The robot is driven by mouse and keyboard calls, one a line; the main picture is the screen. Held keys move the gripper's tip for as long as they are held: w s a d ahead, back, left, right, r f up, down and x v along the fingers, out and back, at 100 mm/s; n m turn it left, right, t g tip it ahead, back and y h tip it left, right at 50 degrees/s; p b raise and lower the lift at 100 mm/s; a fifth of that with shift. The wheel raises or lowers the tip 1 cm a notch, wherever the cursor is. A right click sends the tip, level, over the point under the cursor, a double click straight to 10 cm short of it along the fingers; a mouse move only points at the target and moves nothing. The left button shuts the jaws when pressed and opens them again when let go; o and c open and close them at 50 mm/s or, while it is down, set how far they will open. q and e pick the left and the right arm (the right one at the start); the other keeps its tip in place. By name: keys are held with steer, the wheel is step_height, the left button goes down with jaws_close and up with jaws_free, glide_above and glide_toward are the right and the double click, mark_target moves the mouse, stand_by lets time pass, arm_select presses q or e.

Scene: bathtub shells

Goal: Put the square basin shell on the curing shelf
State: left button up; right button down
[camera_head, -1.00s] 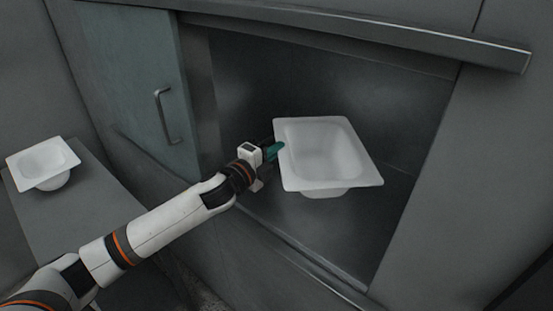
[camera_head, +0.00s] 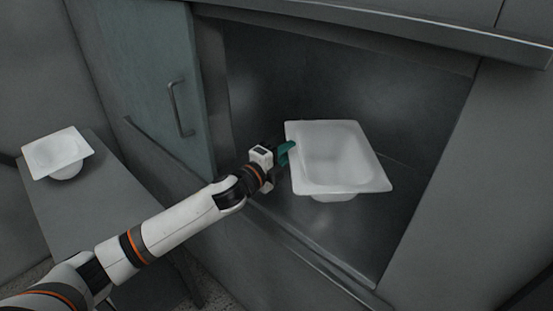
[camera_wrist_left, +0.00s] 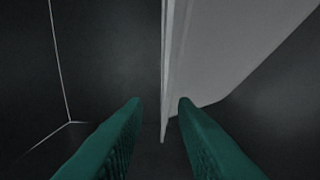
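A white basin shell with a square-cornered rim (camera_head: 340,180) is inside the open cabinet, over the curing shelf (camera_head: 368,240). It looks upright with its hollow up; its underside seems to rest on the shelf, though the contact is hard to see. My left gripper (camera_head: 287,152) is at the left edge of the rim. In the left wrist view its green fingers (camera_wrist_left: 160,103) are spread, with the pale rim edge (camera_wrist_left: 168,75) between their tips and gaps beside it. My right gripper is out of view.
A second white basin shell (camera_head: 57,150) sits on a grey bench (camera_head: 85,205) at the left. A sliding door with a handle (camera_head: 180,108) stands left of the opening. A thick rail (camera_head: 400,32) runs above, and the cabinet's front sill (camera_head: 310,262) lies below.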

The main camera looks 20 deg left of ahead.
arm_select(q)
steer(key=b+v, duration=0.2)
steer(key=v, duration=1)
steer(key=shift+w, duration=0.1)
